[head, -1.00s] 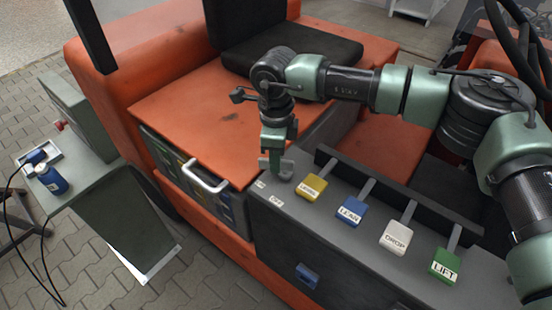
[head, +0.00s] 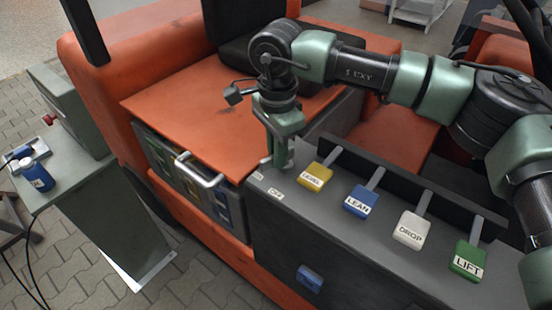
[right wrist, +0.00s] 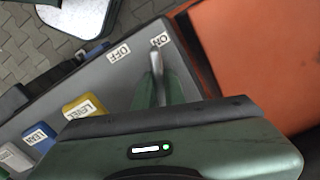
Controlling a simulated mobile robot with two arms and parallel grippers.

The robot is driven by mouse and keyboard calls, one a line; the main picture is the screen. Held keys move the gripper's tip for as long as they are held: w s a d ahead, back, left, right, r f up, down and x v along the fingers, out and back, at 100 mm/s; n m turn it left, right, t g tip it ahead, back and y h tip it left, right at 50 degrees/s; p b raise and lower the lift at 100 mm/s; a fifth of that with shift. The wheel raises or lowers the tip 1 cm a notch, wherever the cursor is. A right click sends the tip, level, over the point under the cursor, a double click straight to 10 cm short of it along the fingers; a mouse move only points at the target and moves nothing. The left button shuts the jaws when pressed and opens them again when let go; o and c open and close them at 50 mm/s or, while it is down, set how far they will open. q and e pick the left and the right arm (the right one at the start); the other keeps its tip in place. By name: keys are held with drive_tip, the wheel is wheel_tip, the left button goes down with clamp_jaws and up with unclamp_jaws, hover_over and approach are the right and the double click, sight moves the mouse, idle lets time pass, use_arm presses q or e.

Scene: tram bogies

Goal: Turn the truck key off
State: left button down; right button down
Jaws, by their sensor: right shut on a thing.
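The truck key is a small silvery grip standing on the grey console top (head: 325,232). In the right wrist view the key (right wrist: 159,42) points toward the ON label (right wrist: 163,36), away from the OFF label (right wrist: 118,52). My right gripper (head: 275,163) points down at the console's far left corner, beside the yellow lever. It also shows in the right wrist view (right wrist: 157,84), with its fingers shut around the key's shaft. In the head view the fingers largely hide the key. The OFF label (head: 275,193) lies in front of it. My left gripper is not in view.
Yellow (head: 315,177), blue (head: 361,202), white (head: 411,230) and green (head: 468,260) levers stand in a row to the right. An orange hood (head: 210,110) and a silver handle (head: 200,172) lie to the left. A grey-green stand (head: 115,215) is farther left.

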drive_tip(key=shift+s+d+n+b, duration=0.15)
drive_tip(key=shift+n+b, duration=0.3)
drive_tip(key=shift+n, duration=0.5)
drive_tip(key=shift+s+d+n+b, duration=0.15)
drive_tip(key=shift+n+b, duration=0.3)
drive_tip(key=shift+n, duration=0.5)
drive_tip(key=c, duration=1.5)
unclamp_jaws()
drive_tip(key=shift+r, duration=0.1)
wheel_tip(320, 180, up, 8)
drive_tip(key=shift+f+b, duration=0.2)
drive_tip(key=shift+b, duration=0.2)
